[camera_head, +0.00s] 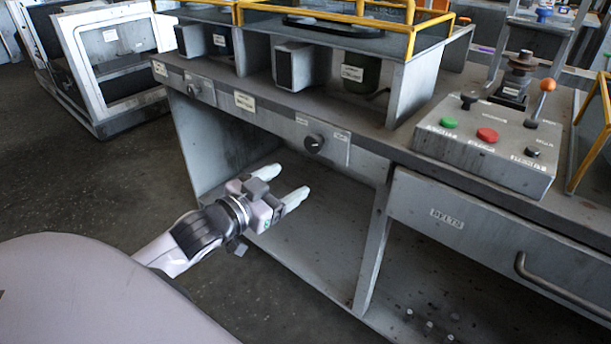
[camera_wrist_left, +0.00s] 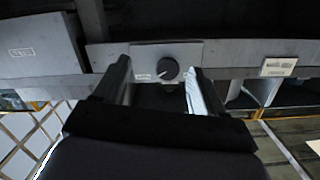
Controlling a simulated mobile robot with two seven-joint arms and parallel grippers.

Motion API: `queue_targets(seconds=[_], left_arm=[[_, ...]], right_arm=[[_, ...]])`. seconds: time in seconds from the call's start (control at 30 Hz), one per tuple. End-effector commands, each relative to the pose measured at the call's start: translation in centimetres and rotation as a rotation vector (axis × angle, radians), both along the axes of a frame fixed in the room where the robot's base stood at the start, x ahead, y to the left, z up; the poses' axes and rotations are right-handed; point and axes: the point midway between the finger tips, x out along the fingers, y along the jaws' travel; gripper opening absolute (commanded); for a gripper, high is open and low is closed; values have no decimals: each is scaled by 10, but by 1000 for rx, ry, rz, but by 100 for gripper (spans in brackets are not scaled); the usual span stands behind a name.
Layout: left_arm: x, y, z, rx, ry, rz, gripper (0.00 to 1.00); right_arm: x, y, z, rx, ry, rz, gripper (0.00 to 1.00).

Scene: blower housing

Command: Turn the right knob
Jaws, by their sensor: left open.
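The right knob (camera_head: 314,143) is a round dark dial on a light plate on the front face of the grey bench. It also shows in the left wrist view (camera_wrist_left: 167,68), between the two finger ends in the picture. My left gripper (camera_head: 284,184) is open and empty, below and left of the right knob in the head view. Its fingers point toward the bench front, and I see no contact with the knob. In the left wrist view the gripper (camera_wrist_left: 159,70) has its fingers apart on either side of the dial. My right gripper is not in view.
A smaller left knob (camera_head: 193,89) is on the same front face. A control box (camera_head: 485,140) with coloured buttons and an orange-topped lever stands on the bench at right. A drawer (camera_head: 490,235) with a handle is below it. The bay under the right knob is open.

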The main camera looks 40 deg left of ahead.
Motion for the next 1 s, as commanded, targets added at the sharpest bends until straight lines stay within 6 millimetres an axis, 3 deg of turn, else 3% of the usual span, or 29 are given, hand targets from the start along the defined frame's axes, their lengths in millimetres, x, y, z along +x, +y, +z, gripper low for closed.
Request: queue_targets(seconds=[0.03, 0.17, 0.47, 1.0], left_arm=[[5, 4, 0, 11, -36, -4, 71], [11, 10, 20, 22, -95, -6, 71], [21, 12, 33, 25, -122, -8, 71], [74, 8, 32, 25, -120, -8, 71]], right_arm=[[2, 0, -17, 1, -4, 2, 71], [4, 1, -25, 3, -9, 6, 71], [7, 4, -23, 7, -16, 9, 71], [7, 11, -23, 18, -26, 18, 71]])
